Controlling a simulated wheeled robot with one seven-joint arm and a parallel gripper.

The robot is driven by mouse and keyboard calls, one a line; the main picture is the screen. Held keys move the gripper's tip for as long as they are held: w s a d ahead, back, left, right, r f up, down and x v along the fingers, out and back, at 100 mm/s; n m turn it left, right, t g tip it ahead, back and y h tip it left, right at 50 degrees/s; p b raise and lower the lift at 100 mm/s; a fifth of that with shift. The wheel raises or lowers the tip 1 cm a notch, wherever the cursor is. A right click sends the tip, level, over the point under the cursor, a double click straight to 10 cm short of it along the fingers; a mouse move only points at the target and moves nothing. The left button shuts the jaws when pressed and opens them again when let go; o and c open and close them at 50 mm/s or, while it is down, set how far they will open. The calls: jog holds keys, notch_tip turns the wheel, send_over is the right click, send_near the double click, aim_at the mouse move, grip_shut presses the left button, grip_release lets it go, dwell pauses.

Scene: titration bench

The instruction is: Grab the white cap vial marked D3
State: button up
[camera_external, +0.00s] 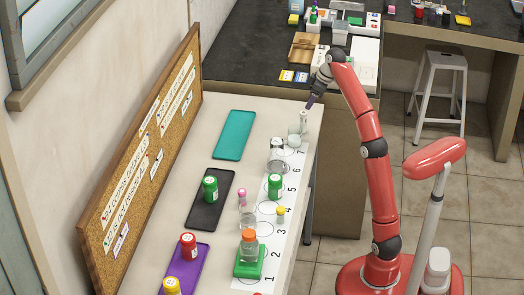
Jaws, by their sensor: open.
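A small vial with a white top (303,117) stands upright at the far right end of the light table, past the number 7. The D3 marking is too small to read. My gripper (309,103) is just above this vial, pointing down and slightly left. Its jaws are open. Whether the fingers are around the vial's top or only over it, I cannot tell. The lower arm of the gripper partly hides the space behind the vial.
Clear glassware (277,158) stands close by on the numbered strip (268,230). Teal (234,135), black (203,214) and purple (187,270) trays lie left. A dark bench (240,62) stands behind.

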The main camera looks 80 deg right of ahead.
aim_at(302, 122)
jog(key=b+x, duration=0.1)
jog(key=x, duration=0.2)
jog(key=s+x, duration=0.1)
jog(key=x, duration=0.3)
jog(key=b+x, duration=0.1)
jog(key=x, duration=0.3)
jog(key=shift+s+a+f+b, duration=0.1)
jog(key=shift+s+f+b, duration=0.15)
jog(key=shift+f, duration=0.35)
jog(key=shift+c, duration=0.2)
jog(key=c, duration=1)
